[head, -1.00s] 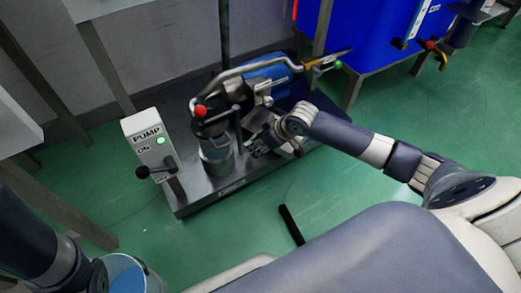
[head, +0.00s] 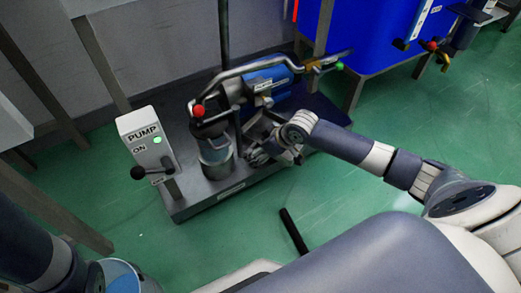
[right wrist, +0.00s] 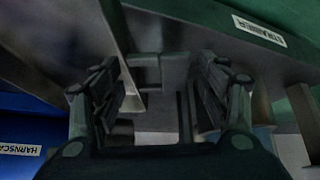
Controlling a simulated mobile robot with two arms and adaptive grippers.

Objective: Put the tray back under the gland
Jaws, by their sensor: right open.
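My right gripper (head: 260,151) is low over the grey pump skid, just right of a clear cylindrical bowl (head: 216,158) and in front of the blue pump motor (head: 268,78). In the right wrist view its two fingers (right wrist: 162,88) are spread apart. A grey metal piece (right wrist: 147,74) shows between and beyond them; I cannot tell whether it is the tray or part of the skid. The gland is hidden or too small to tell. My left gripper is out of view; only my left arm shows at the lower left.
A pipe with a red knob (head: 198,111) passes above. A blue tank (head: 375,35) stands behind. A black bar (head: 294,231) lies over green floor.

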